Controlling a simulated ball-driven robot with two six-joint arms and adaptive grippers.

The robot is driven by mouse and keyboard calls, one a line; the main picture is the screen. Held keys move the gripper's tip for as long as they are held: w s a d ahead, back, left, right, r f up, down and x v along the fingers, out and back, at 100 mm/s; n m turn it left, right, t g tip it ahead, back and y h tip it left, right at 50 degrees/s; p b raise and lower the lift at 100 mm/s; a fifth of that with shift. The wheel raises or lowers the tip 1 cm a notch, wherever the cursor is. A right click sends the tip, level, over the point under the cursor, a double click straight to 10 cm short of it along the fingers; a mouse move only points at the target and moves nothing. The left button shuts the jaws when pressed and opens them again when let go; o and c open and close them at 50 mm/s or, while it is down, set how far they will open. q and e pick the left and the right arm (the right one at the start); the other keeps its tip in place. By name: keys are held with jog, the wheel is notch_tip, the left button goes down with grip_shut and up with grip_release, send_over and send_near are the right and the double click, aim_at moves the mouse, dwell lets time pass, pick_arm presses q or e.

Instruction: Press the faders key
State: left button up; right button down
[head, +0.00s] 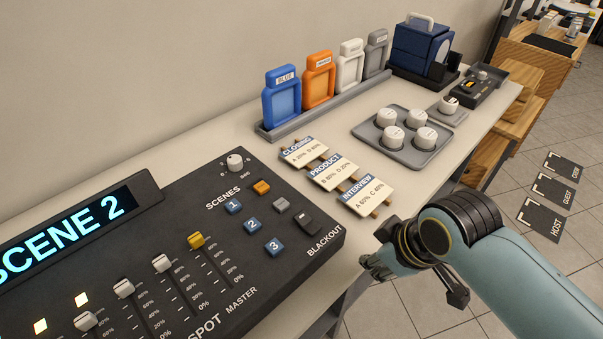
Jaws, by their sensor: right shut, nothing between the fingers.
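The dark lighting console (185,205) fills the lower left of the head view. Its SCENES group has an orange key (261,187), a grey key (281,204) and blue keys marked 1 (233,207), 2 (252,224) and 3 (274,246). I cannot read a FADERS label on any key. The display (70,235) reads SCENE 2. My right gripper (371,266) is shut and empty, to the right of the console near the table's front edge, apart from the keys. My left gripper is not in view.
A black BLACKOUT switch (308,220) sits beside the keys. Fader knobs, one yellow (196,240), stand up nearby. Scene cards (333,172) lie right of the console. Behind are coloured bottle shapes (282,97) and a grey tray (367,132) of white pucks.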

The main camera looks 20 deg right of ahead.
aim_at(279, 206)
jog(key=w+a+r+n+p, duration=0.1)
jog(key=w+r, duration=0.1)
jog(key=r, duration=0.1)
jog(key=w+a+r+n+t+y+p, duration=0.1)
jog(key=w+a+r, duration=0.1)
jog(key=r, duration=0.1)
jog(key=w+a+r+n+p, duration=0.1)
jog(key=w+r+n, duration=0.1)
jog(key=w+r, duration=0.1)
jog(key=shift+a+r+t+y, duration=0.1)
jog(key=shift+a+t+y, duration=0.2)
jog(key=shift+y, duration=0.1)
pick_arm(q)
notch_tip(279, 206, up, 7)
jog(key=p, duration=0.2)
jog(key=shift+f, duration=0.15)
pick_arm(e)
jog(key=w+a+r+n+t+y, duration=0.2)
jog(key=w+a+r+n, duration=0.3)
jog(key=w, duration=0.4)
jog(key=shift+w+a+r+n, duration=0.35)
jog(key=shift+a+r+n, duration=0.05)
jog(key=shift+a+n, duration=0.55)
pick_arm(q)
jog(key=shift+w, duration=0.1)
